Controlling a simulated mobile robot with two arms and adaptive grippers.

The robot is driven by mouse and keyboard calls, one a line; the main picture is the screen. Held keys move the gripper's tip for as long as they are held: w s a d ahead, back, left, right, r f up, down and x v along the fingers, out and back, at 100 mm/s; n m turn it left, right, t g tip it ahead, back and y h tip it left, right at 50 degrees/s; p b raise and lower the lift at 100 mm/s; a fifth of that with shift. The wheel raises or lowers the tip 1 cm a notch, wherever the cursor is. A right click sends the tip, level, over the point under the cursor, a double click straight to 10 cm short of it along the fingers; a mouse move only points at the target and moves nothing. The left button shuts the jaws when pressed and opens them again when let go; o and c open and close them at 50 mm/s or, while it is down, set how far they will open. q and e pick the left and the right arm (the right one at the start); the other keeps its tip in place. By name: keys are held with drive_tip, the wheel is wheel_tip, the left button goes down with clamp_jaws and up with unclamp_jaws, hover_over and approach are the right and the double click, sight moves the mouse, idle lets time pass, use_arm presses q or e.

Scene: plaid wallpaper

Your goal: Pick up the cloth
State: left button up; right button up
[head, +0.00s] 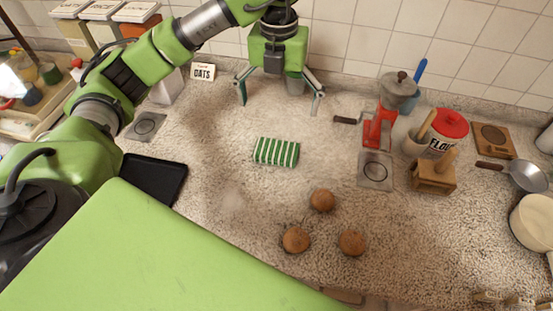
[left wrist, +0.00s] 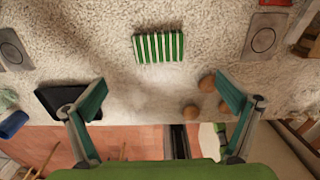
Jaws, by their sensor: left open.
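The cloth (head: 276,152) is a small folded green and white striped pad lying flat on the speckled countertop. It also shows in the left wrist view (left wrist: 158,47), near the top centre, beyond the fingertips. My left gripper (head: 280,103) hangs above the counter behind the cloth, with its two fingers spread wide and nothing between them. Its open fingers (left wrist: 160,98) also show at both sides of the left wrist view. The gripper and cloth are apart. My right gripper is not in either view.
Three brown round items (head: 322,200) lie in front of the cloth. A black tray (head: 155,178) lies left. The counter around the cloth is clear.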

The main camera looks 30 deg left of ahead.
use_arm(q)
drive_tip(key=f, duration=0.2)
drive_tip(key=p, duration=0.1)
hover_over(276, 148)
drive_tip(key=f, duration=0.8)
drive_tip(key=shift+d, duration=0.2)
wheel_tip(276, 148, down, 4)
drive_tip(key=shift+s+a+f+p, duration=0.1)
drive_tip(key=shift+a+p, duration=0.05)
drive_tip(key=shift+p, duration=1)
drive_tip(key=shift+f, duration=0.55)
drive_tip(key=c, duration=1.2)
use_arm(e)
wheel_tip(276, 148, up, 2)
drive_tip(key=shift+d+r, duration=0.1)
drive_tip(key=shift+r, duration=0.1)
